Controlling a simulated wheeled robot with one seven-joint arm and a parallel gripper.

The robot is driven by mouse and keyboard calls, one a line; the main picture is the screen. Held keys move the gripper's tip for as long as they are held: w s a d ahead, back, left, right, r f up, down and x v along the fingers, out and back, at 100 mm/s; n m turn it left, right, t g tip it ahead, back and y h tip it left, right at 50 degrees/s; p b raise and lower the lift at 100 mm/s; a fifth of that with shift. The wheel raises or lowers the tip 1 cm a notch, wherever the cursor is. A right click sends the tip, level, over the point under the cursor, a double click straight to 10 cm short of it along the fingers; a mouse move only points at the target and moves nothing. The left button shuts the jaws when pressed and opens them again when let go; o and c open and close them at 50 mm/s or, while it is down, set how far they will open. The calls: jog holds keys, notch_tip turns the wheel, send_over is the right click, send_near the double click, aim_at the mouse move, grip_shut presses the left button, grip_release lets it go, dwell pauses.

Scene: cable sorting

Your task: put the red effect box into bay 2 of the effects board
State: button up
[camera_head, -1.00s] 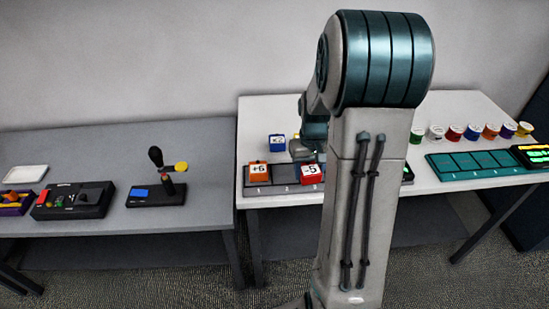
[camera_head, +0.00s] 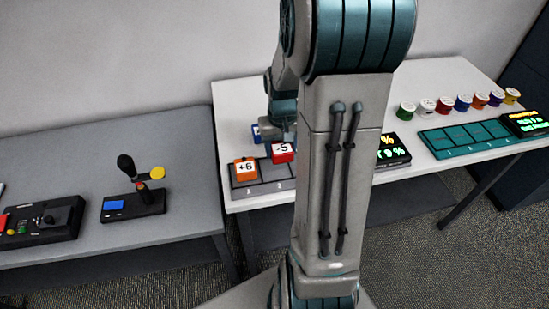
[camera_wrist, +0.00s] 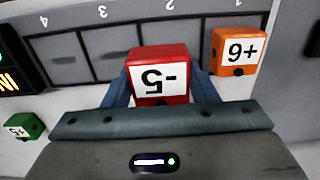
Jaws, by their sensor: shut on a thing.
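The red effect box (camera_head: 282,153), marked -5, is held in my gripper, whose fingers (camera_wrist: 160,80) flank it in the wrist view. The grey effects board (camera_head: 262,190) lies along the table's front edge, with numbered bays. The orange box (camera_head: 245,170), marked +6, sits in the end bay, beside bay 2. In the head view the red box appears behind and above bay 2, with the bay's front part and number showing. In the wrist view the red box (camera_wrist: 160,72) overlaps bay 2. I cannot tell its height above the board. My arm hides the board's other end.
A green box (camera_wrist: 24,126) shows in the wrist view. A lit display (camera_head: 392,150) stands right of my arm. A teal board (camera_head: 475,138) and several coloured tubs (camera_head: 462,102) lie farther right.

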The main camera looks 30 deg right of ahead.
aim_at(275, 168)
jog(key=shift+w+a+f, duration=0.3)
jog(key=shift+a+f, duration=0.2)
jog(key=shift+a, duration=0.25)
jog(key=shift+f, duration=2)
jog(key=shift+f, duration=0.25)
jog(key=o, duration=0.8)
jog(key=shift+r, duration=0.2)
